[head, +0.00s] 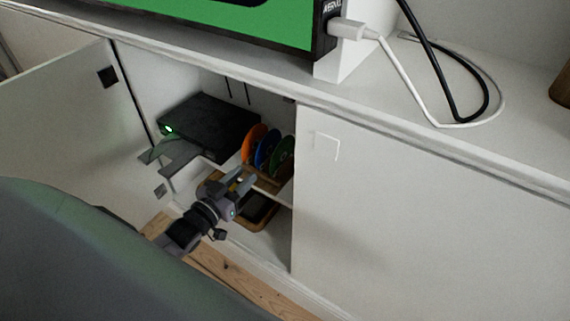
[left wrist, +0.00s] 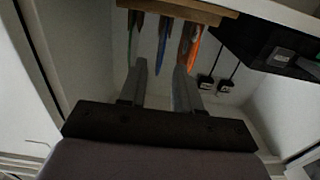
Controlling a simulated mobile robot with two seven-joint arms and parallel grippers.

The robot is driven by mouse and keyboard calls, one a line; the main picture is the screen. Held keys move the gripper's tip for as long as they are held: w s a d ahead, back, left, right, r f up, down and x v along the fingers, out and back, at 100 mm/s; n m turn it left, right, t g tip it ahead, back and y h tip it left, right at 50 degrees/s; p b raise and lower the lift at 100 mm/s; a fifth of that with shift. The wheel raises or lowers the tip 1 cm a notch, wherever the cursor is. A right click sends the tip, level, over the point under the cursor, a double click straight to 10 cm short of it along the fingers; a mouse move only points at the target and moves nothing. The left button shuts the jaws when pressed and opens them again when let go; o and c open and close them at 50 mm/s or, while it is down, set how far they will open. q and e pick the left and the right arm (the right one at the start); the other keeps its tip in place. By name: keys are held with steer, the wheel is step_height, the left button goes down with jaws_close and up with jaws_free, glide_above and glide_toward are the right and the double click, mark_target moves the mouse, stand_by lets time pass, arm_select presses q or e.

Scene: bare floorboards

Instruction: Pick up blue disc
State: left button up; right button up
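The blue disc (head: 266,149) stands on edge inside the open cabinet, between an orange disc (head: 252,141) and a green disc (head: 284,158). My left gripper (head: 246,177) is at the cabinet opening, in front of and below the discs, and apart from them. In the left wrist view my left gripper (left wrist: 163,72) has its two fingers spread with nothing between them. The blue disc (left wrist: 164,40) shows edge-on beyond the gap between the fingertips, with the orange disc (left wrist: 194,45) to its right. My right gripper is not in view.
A black box (head: 210,122) with a green light sits left of the discs. The cabinet door (head: 70,115) is open at left; a closed panel (head: 400,210) stands right. A wooden tray (head: 272,217) lies below. A wooden piece (left wrist: 190,9) borders the discs.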

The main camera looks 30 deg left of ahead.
mark_target(259, 170)
arm_select(q)
steer(key=shift+w+d+r+b, duration=0.15)
steer(key=shift+w+b, duration=0.45)
steer(key=shift+w, duration=1.3)
steer(key=shift+w+r+b, duration=0.1)
steer(key=shift+w+b, duration=0.45)
steer(key=shift+w, duration=1.3)
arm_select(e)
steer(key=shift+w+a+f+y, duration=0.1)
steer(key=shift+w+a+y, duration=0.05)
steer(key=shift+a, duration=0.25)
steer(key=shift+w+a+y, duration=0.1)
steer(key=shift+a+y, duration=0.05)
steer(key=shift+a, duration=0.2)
arm_select(q)
steer(key=shift+c, duration=0.3)
jaws_close()
